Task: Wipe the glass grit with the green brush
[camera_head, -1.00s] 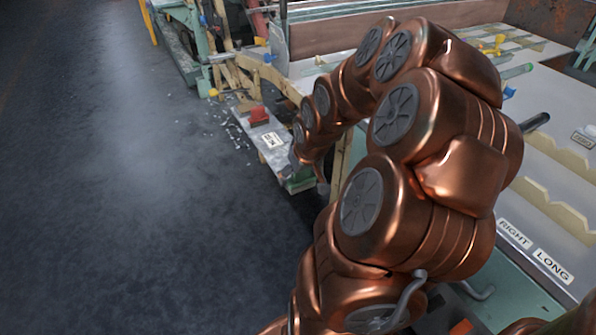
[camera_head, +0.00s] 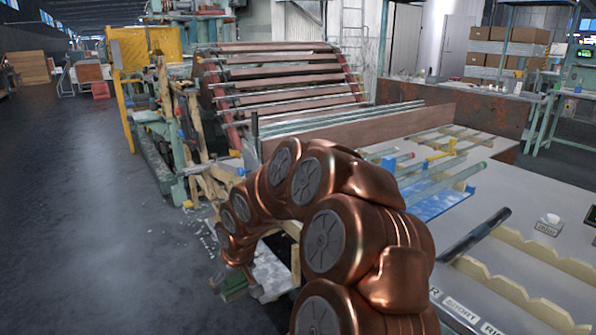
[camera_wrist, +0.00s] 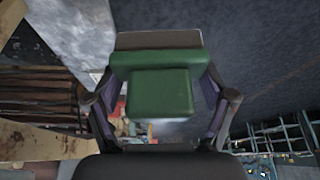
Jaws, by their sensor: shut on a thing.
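In the wrist view, the green brush (camera_wrist: 158,92) is between the two dark fingers of my gripper (camera_wrist: 158,82), which is shut on it. A grey-brown strip (camera_wrist: 158,40) runs along its far edge. In the head view, a green part of the brush (camera_head: 234,287) shows below the end of my copper arm, low over the floor; the fingers are mostly hidden there. Pale glass grit (camera_head: 207,236) lies scattered on the dark floor, left of the arm's end. Whether the brush touches the floor I cannot tell.
A pale low platform (camera_head: 271,275) is just right of the arm's end. The white worktable (camera_head: 520,265) with notched yellowish rails stands to the right. A machine with a roller rack (camera_head: 285,85) is behind. The floor (camera_head: 90,240) at the left is open.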

